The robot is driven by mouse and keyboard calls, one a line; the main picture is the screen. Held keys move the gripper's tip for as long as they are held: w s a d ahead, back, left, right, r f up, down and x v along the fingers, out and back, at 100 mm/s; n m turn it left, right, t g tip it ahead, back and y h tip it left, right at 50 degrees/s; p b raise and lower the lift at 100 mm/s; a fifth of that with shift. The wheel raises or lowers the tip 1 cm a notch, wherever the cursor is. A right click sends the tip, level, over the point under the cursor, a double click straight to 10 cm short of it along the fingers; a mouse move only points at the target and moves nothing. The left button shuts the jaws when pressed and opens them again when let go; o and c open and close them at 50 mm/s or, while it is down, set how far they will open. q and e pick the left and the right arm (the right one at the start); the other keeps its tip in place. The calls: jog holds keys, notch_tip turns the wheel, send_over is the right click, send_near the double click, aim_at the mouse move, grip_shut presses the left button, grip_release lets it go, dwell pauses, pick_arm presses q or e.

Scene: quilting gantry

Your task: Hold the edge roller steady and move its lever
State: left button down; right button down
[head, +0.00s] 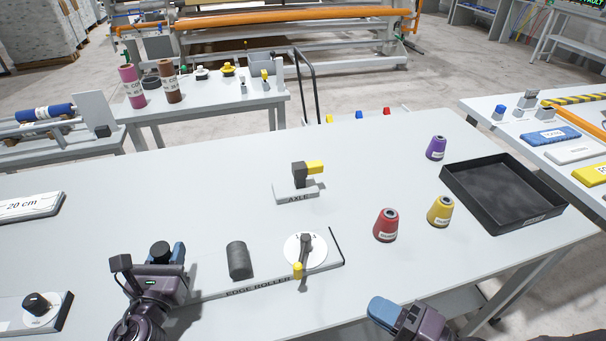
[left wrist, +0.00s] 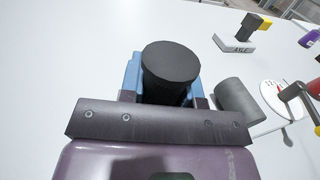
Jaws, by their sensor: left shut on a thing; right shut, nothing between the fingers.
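The edge roller (head: 215,287) is a flat light base near the table's front, with a dark grey roller (head: 239,261) on it. At its right end, a dark lever (head: 305,250) with a yellow knob (head: 298,271) sits on a white dial (head: 291,246); the knob points toward the front. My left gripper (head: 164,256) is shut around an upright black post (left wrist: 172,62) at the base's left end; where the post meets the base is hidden. My right gripper (head: 383,310) is shut and empty at the front edge, right of the lever and apart from it.
An axle block (head: 296,194) with a yellow-tipped part stands behind the dial. Red (head: 386,226), yellow (head: 440,211) and purple (head: 435,148) spools and a black tray (head: 475,203) are at right. Another dial unit (head: 62,313) is at front left. The table's middle left is clear.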

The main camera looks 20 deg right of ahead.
pick_arm(q)
jog(key=shift+s+f, duration=0.15)
jog(key=shift+f, duration=0.35)
jog(key=c, duration=1.1)
grip_release()
jog(key=o, duration=0.3)
jog(key=shift+r, duration=0.1)
jog(key=shift+o, duration=0.2)
jog(key=shift+r, duration=0.2)
